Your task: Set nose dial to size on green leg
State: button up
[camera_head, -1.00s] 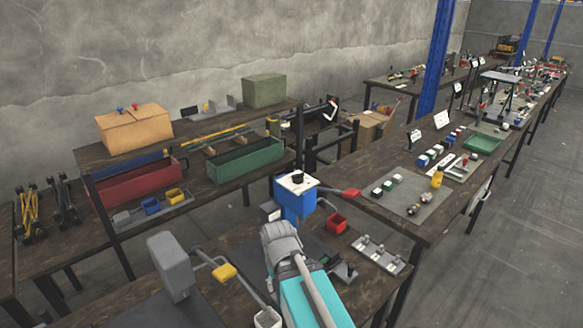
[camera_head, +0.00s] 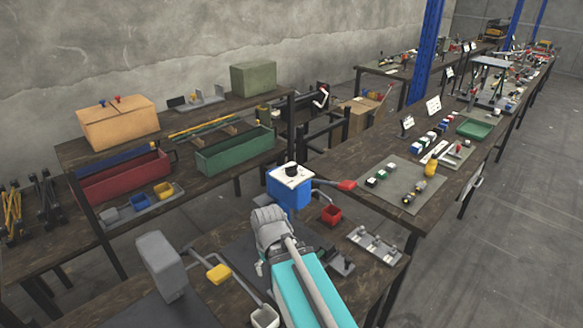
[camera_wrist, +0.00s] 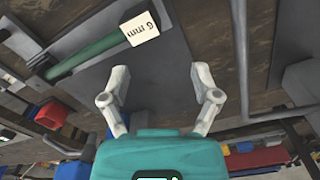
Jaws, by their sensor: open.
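A blue rivet press (camera_head: 289,191) stands on the near bench in the head view. A black round dial (camera_head: 291,168) sits on its white top plate; its setting is too small to read. In the wrist view a green leg (camera_wrist: 85,57) carries a white tag (camera_wrist: 140,29) that reads "6 mm", inverted in the picture. My gripper (camera_wrist: 160,80) is open and empty, its two pale fingers wide apart below the leg in the picture. In the head view my arm hides most of the gripper and I cannot make out the green leg.
A grey press (camera_head: 162,266) with a yellow-handled lever (camera_head: 218,274) stands left of my arm. The blue press's red-tipped lever (camera_head: 346,185) sticks out right. The floor aisle at right is clear.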

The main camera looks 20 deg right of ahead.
jog(key=shift+o, duration=0.4)
jog(key=shift+w+d+r, duration=0.1)
jog(key=shift+w+r, duration=0.2)
jog(key=shift+r, duration=0.1)
notch_tip(320, 180, up, 29)
jog(key=n+p, duration=0.3)
jog(key=p, duration=2.7)
send_over(292, 166)
jog(key=shift+f+b, duration=0.15)
jog(key=shift+b, duration=0.25)
notch_tip(292, 166, down, 14)
jog(key=b, duration=1.3)
jog(key=shift+r, duration=0.25)
